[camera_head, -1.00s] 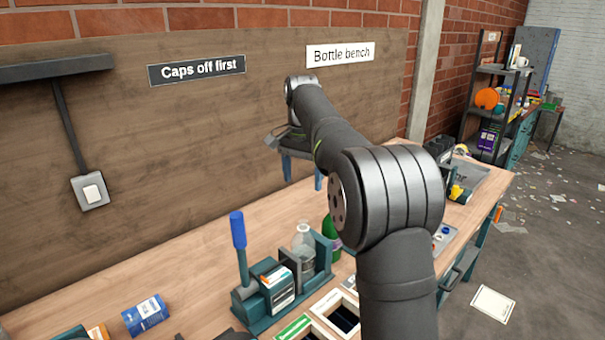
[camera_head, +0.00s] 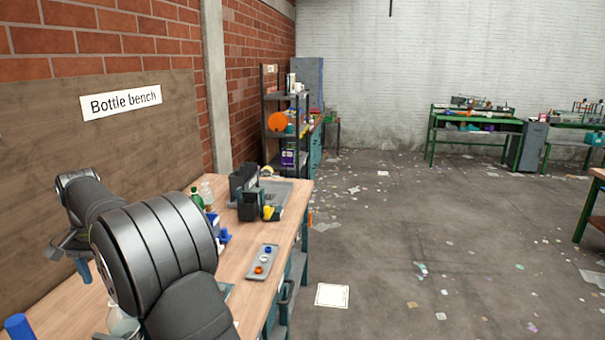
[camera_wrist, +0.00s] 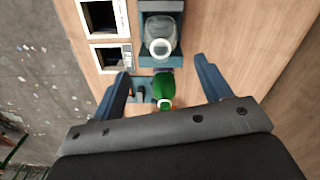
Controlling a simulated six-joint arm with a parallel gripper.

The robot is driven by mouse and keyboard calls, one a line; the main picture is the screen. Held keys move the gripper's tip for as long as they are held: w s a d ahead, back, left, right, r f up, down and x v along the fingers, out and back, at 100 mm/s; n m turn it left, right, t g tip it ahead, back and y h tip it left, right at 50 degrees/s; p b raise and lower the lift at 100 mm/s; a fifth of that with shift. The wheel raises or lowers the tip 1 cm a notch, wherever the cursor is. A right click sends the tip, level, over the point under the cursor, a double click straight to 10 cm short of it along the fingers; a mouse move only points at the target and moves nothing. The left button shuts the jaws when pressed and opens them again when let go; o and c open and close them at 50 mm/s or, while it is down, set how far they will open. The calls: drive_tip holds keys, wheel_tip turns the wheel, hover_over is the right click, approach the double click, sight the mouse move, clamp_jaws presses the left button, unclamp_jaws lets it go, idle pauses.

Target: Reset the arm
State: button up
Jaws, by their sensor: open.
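My gripper (camera_wrist: 161,68) is open in the wrist view, with its two blue-grey fingers spread above the bench. A green bottle (camera_wrist: 163,88) lies in view between and below the fingers; I cannot tell any contact. A clear bottle (camera_wrist: 160,28) sits in a dark holder (camera_wrist: 146,5) just beyond it. In the head view my gripper (camera_head: 83,268) shows only partly at lower left, mostly behind my arm. The clear bottle (camera_head: 122,325) is partly hidden there.
The wooden bench (camera_head: 247,304) also bears a grey tray (camera_head: 263,262) with small caps, a black device (camera_head: 245,190), and a farther green bottle (camera_head: 196,199). Framed openings (camera_wrist: 131,55) lie left in the wrist view. Open, littered floor (camera_head: 400,240) is to the right.

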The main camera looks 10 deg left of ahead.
wheel_tip(320, 180, down, 9)
drive_tip(key=shift+f, duration=0.2)
drive_tip(key=shift+r, duration=0.15)
drive_tip(key=shift+r, duration=0.15)
wheel_tip(320, 180, up, 17)
wheel_tip(320, 180, down, 18)
drive_tip(key=shift+r, duration=0.1)
wheel_tip(320, 180, up, 15)
idle(0.9)
drive_tip(key=o, duration=0.6)
drive_tip(key=shift+o, duration=0.2)
